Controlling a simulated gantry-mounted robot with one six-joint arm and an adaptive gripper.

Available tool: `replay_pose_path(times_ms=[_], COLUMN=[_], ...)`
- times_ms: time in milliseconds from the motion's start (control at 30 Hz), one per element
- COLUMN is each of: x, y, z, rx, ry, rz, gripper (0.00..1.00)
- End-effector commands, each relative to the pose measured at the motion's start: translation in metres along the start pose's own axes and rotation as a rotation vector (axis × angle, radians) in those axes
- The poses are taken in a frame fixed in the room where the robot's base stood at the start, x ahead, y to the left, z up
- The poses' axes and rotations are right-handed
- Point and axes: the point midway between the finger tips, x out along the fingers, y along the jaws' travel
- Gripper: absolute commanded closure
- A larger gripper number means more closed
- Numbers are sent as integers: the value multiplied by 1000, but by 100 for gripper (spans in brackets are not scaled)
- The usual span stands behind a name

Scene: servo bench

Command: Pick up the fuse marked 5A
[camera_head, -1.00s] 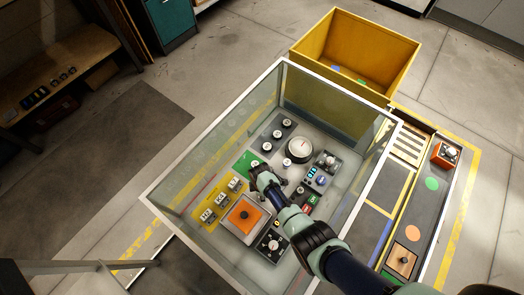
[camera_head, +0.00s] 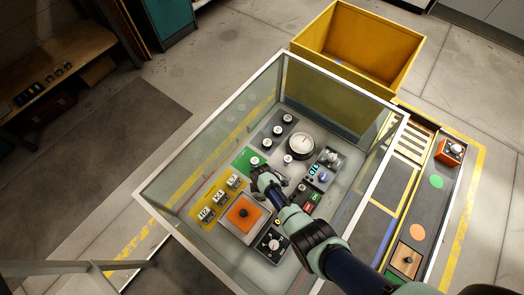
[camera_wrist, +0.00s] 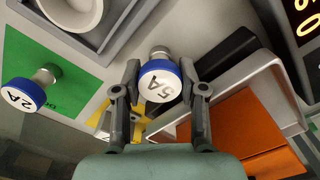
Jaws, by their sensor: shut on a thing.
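The fuse marked 5A (camera_wrist: 161,82) has a white face and a blue rim, and a metal stem shows behind it. My gripper (camera_wrist: 160,76) is shut on it, one finger on each side. In the head view my gripper (camera_head: 264,182) is low over the panel inside the glass-walled case and hides the 5A fuse. A similar fuse marked 2A (camera_wrist: 22,95) stands on a green patch (camera_wrist: 50,75) to the left in the wrist view. I cannot tell whether the held fuse still touches anything below.
Close to my gripper are an orange button (camera_head: 244,213), a yellow strip of switches (camera_head: 206,214) and a round white dial (camera_head: 301,146). Glass walls with a white rim (camera_head: 338,82) surround the panel. A yellow bin (camera_head: 310,50) stands behind.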

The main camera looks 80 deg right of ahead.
Motion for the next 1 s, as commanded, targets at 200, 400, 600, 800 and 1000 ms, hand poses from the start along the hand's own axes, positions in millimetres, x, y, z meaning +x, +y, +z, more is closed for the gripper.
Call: replay_pose_path(times_ms=[200, 400, 600, 800, 1000], x=[-2, -27, -83, -148, -189], y=[0, 0, 0, 0, 0], z=[0, 0, 0, 0, 0], rx=[0, 0, 0, 0, 0], ry=[0, 0, 1, 1, 0], rz=[0, 0, 2, 2, 1], gripper=[94, 94, 94, 94, 94])
